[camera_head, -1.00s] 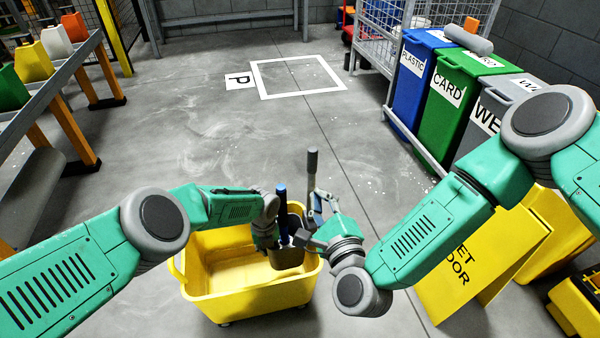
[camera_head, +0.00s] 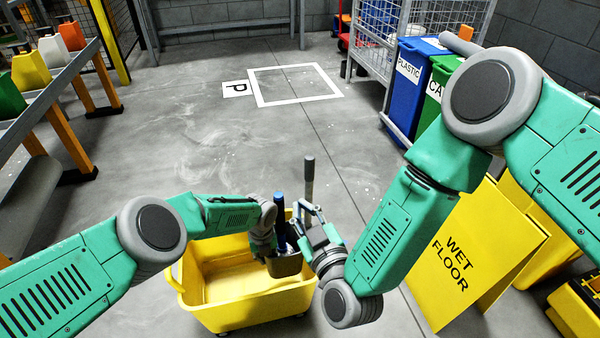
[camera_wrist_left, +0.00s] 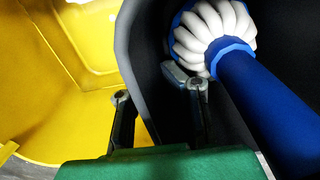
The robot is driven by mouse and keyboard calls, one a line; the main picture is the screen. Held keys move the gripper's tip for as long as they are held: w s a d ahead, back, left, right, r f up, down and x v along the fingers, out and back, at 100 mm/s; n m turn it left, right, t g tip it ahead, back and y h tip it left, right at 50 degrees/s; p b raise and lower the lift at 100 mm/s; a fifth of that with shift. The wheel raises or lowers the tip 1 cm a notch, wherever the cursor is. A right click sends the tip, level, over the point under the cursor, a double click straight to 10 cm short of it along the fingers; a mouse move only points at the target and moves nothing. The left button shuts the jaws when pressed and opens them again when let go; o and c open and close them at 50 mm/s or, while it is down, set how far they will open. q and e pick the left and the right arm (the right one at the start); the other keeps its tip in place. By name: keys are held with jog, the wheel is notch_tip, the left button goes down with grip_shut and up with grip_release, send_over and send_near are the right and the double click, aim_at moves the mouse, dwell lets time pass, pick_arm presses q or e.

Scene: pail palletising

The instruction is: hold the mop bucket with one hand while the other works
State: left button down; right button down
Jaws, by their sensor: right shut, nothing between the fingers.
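The yellow mop bucket (camera_head: 215,312) stands on the floor at the lower middle of the head view, with a dark wringer (camera_head: 284,268) at its right end. A blue mop handle (camera_head: 280,210) rises from the wringer; its white head shows in the left wrist view (camera_wrist_left: 205,35). My left gripper (camera_head: 268,248) straddles the wringer's wall, one finger on the bucket side and one inside, shut on it (camera_wrist_left: 160,92). A grey upright lever (camera_head: 309,175) stands at the wringer's right. My right gripper (camera_head: 303,215) is shut and empty close beside the lever; contact is unclear.
A yellow wet-floor sign (camera_head: 455,262) stands at the right, near my right arm. Blue (camera_head: 405,105) and green bins are behind it. A bench with coloured pails (camera_head: 52,52) runs along the left. Floor beyond the bucket is clear up to a white marked square (camera_head: 296,85).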

jog(key=n, duration=1.4)
jog(key=shift+w+a+r+n, duration=0.25)
jog(key=shift+w+r+n, duration=0.05)
jog(key=shift+r, duration=0.1)
jog(key=shift+w, duration=0.1)
send_over(309, 193)
jog(key=a, duration=0.2)
jog(key=shift+a, duration=0.1)
